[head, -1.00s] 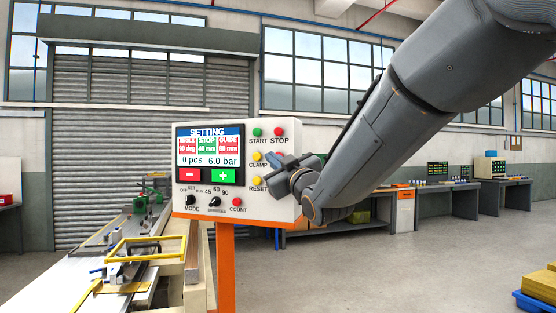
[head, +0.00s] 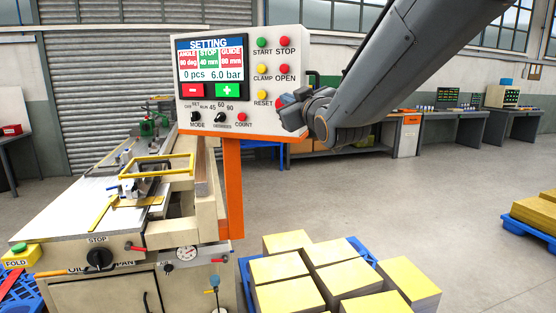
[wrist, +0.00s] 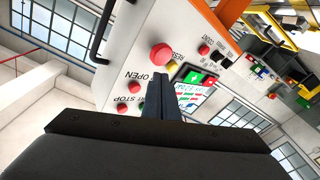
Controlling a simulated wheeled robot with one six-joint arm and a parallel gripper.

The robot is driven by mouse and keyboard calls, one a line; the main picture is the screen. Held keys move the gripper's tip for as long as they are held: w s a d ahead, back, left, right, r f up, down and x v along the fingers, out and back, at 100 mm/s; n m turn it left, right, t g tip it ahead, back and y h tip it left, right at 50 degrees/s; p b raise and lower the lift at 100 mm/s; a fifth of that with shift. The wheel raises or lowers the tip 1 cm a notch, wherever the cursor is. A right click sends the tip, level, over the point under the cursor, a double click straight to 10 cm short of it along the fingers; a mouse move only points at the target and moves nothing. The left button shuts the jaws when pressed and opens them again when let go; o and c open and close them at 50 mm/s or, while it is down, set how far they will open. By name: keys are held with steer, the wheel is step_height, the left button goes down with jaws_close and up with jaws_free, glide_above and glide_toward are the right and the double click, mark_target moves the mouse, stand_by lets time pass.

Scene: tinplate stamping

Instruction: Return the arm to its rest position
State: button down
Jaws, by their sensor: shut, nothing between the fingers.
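My gripper (head: 283,108) is at the lower right of the control panel (head: 291,40) in the head view, at the end of my grey arm. Its fingers are closed together with nothing between them. In the wrist view the shut fingers (wrist: 163,97) point at the panel face, near the RESET and OPEN labels. A large red button (wrist: 162,57) shows just beyond the fingertips; whether they touch it I cannot tell. The panel screen (head: 211,66) reads SETTING, 0 pcs and 6.0 bar.
The folding machine (head: 80,207) stands below and left of the panel, with a yellow frame (head: 157,165) on it. Stacks of yellow-topped sheets (head: 405,279) on a blue pallet (head: 362,252) stand in front. Workbenches (head: 430,132) line the back; open floor (head: 430,195) lies between.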

steer(key=s+d+f+m+g+h, duration=0.2)
steer(key=s+d+f+g, duration=0.15)
steer(key=f, duration=0.45)
steer(key=s+d+f+m+g+h, duration=0.1)
steer(key=s+d+f+g, duration=0.2)
steer(key=f, duration=0.6)
steer(key=s+d+f+m+g+h, duration=0.25)
steer(key=d+f, duration=0.25)
steer(key=f, duration=0.3)
steer(key=s+d+f+m+g, duration=0.1)
steer(key=s+d+f+g, duration=0.1)
steer(key=s+f+g, duration=0.2)
steer(key=s+d+f+m+g, duration=0.2)
steer(key=s+f, duration=0.8)
steer(key=s, duration=0.8)
steer(key=shift+s+d+g+h, duration=0.15)
steer(key=shift+d+g+h, duration=0.3)
steer(key=shift+g, duration=0.45)
